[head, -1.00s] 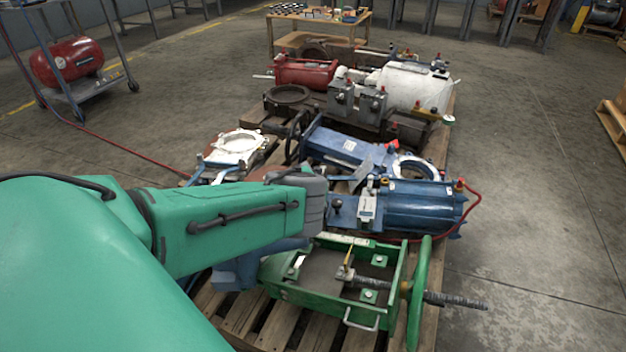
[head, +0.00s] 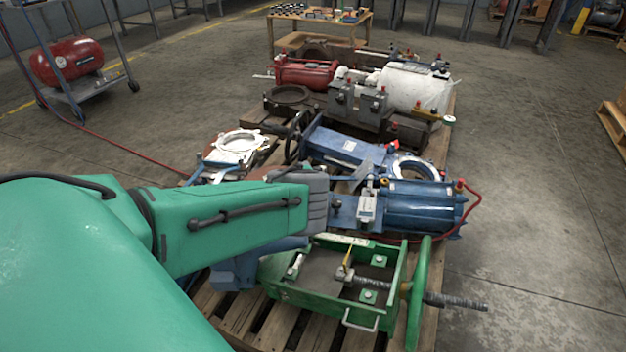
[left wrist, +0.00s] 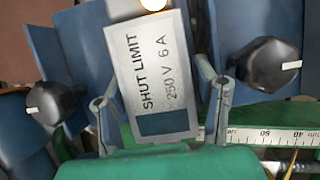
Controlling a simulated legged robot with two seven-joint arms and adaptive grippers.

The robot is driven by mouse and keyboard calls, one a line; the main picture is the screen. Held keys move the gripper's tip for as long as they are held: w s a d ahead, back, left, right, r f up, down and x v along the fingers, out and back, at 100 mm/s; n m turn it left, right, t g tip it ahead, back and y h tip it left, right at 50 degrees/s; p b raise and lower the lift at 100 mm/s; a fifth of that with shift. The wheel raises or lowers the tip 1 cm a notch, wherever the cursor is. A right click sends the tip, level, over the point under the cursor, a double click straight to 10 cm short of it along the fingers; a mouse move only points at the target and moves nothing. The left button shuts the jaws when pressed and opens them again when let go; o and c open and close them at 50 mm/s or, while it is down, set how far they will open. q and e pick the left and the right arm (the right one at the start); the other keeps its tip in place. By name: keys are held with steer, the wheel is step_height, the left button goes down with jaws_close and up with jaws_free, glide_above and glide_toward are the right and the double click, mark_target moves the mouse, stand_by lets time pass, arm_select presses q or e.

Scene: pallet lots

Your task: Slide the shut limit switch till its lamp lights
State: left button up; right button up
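The shut limit switch (left wrist: 157,98) fills the middle of the left wrist view, a grey box with a white label reading "SHUT LIMIT 250 V 6 A". Its lamp (left wrist: 153,4) is partly cut by the top edge and glows bright white with an orange rim. My left gripper (left wrist: 157,66) has one finger on each side of the switch, with the tips angled in against its sides. In the head view my arm's end hides these fingers and the part they hold. My right gripper is in neither view.
Black knobs (left wrist: 267,64) and (left wrist: 52,100) flank the switch. A scale (left wrist: 275,136) runs at lower right. A green frame (head: 383,318) with a handwheel (head: 419,292) and a blue cylinder (head: 425,205) sit nearby on the pallet. Floor right of the pallet is clear.

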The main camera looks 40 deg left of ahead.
arm_select(q)
steer(key=shift+a, duration=0.1)
steer(key=shift+r, duration=0.25)
steer(key=v, duration=1.1)
steer(key=shift+s+r, duration=0.1)
steer(key=shift+s, duration=0.05)
